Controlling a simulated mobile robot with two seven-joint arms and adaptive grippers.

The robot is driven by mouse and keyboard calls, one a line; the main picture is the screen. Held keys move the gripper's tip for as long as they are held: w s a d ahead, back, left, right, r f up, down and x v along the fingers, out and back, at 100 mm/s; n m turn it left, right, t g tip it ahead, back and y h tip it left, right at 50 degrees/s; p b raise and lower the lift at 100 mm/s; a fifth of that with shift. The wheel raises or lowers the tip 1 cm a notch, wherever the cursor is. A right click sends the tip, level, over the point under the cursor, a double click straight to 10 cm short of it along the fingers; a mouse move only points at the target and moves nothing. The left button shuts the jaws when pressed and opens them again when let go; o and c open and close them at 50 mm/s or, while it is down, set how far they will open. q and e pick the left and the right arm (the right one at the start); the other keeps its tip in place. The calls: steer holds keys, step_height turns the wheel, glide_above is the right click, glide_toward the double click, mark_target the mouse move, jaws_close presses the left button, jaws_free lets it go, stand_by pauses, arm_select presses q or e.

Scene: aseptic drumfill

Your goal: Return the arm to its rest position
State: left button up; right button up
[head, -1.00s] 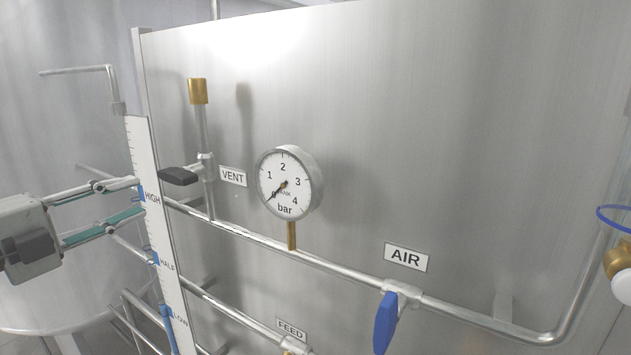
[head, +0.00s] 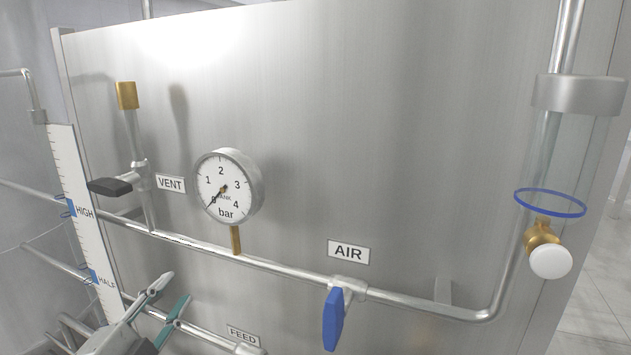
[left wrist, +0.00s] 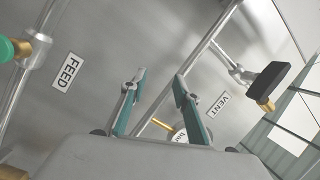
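My left gripper (head: 173,290) is at the lower left of the head view, in front of the lower pipe and left of the FEED label. In the left wrist view its two fingers (left wrist: 159,80) stand apart with nothing between them. The gripper is open and empty. Only its front end shows in the head view; most of the arm is out of the picture. My right gripper is in neither view.
The steel panel carries a black VENT handle (head: 110,187), a pressure gauge (head: 224,188) reading near zero, and a blue AIR handle (head: 333,320) pointing down. A level scale (head: 80,215) stands left; a white-knobbed brass valve (head: 549,262) is right.

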arm_select(q)
steer(key=s+a+f+n+g+y, duration=0.2)
steer(key=s+a+f+g, duration=0.15)
steer(key=s+f, duration=0.4)
steer(key=s+a+f+n+g+y, duration=0.25)
steer(key=s+f+g, duration=0.2)
steer(key=f, duration=0.55)
steer(key=s+a+f+n+g+y, duration=0.2)
steer(key=s+a+f+g, duration=0.15)
steer(key=s+f, duration=0.45)
steer(key=d+f+n+t+h, duration=0.1)
steer(key=d+f+t+h, duration=0.1)
steer(key=d+f, duration=0.4)
steer(key=w+d+f+n+t+h, duration=0.1)
steer(key=d+f+n+t+h, duration=0.1)
steer(key=d+f+h, duration=0.2)
steer(key=d+f, duration=0.3)
steer(key=f, duration=0.5)
steer(key=shift+h, duration=0.35)
steer(key=shift+w, duration=0.1)
